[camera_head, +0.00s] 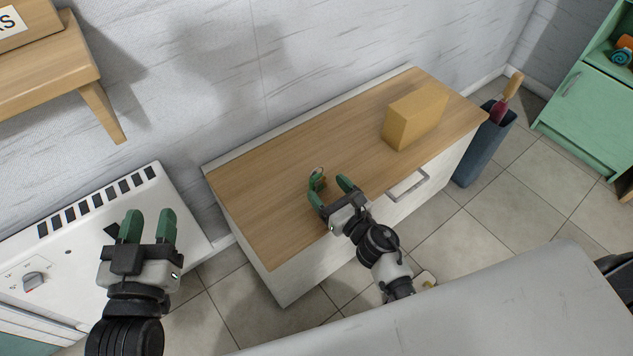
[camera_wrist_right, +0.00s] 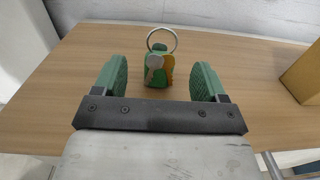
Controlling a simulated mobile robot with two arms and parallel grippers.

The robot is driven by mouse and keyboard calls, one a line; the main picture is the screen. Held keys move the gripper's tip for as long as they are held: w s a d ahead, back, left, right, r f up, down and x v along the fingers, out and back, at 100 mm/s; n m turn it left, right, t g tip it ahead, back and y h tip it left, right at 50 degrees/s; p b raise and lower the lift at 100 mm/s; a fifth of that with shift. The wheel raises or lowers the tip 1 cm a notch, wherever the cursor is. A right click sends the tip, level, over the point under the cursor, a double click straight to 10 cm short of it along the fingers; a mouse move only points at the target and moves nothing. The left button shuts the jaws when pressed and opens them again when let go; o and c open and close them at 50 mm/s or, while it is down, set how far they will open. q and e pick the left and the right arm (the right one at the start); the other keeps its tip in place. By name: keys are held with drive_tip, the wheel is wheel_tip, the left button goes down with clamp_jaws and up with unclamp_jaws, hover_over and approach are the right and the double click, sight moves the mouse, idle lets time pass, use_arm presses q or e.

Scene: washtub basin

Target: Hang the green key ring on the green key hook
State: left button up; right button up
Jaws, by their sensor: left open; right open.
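The green key ring (camera_head: 317,180) is on the wooden top of the low cabinet. In the right wrist view it shows a metal ring at the top, a green tag (camera_wrist_right: 155,79) and silver and orange-yellow keys. My right gripper (camera_head: 329,187) is open above the cabinet's front part. In the right wrist view the key ring appears between and just beyond its green fingertips (camera_wrist_right: 161,76), with a gap on both sides. My left gripper (camera_head: 150,214) is open and empty over the white appliance. I see no green key hook in these views.
A tan box (camera_head: 414,116) stands on the cabinet top (camera_head: 262,196), right of the key ring. A wooden shelf (camera_head: 52,62) with a partly visible sign is on the wall at the upper left. A blue-grey bin (camera_head: 482,151) stands right of the cabinet.

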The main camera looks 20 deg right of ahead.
sight(317, 176)
drive_tip(key=x, duration=0.5)
drive_tip(key=c, duration=1)
